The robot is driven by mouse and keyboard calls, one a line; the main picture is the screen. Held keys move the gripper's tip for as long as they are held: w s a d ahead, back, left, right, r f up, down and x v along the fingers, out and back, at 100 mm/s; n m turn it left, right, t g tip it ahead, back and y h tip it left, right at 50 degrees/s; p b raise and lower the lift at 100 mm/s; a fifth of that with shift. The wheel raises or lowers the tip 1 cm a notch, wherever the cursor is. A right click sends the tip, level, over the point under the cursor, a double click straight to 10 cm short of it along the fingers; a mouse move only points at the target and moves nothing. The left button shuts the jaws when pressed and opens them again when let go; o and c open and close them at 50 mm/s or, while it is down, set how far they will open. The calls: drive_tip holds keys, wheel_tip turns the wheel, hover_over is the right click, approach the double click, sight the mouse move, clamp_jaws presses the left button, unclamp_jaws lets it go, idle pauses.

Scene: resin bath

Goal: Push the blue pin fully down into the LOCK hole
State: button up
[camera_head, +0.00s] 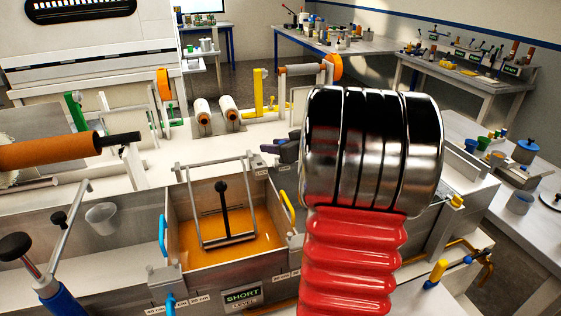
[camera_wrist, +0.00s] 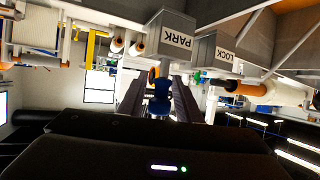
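The blue pin (camera_wrist: 160,97) sits between the two dark fingers of my gripper (camera_wrist: 158,90) in the wrist view. The fingers close in on both sides of it, and it appears held. The wrist view is upside down. The grey LOCK block (camera_wrist: 226,56) is up and right of the fingertips, apart from the pin. The LOCK hole itself is not visible.
A steel bath (camera_head: 181,215) of orange resin with a wire frame (camera_head: 229,241) in it lies left of my arm. A yellow handle (camera_head: 287,213) is on its right side. White rollers (camera_head: 229,113) and a yellow post (camera_head: 258,92) stand behind. Side benches (camera_head: 480,82) line the right.

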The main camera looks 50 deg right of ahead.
clamp_jaws()
drive_tip(key=shift+r, duration=0.15)
wheel_tip(320, 180, up, 10)
idle(0.7)
drive_tip(key=shift+s, duration=0.15)
idle(0.4)
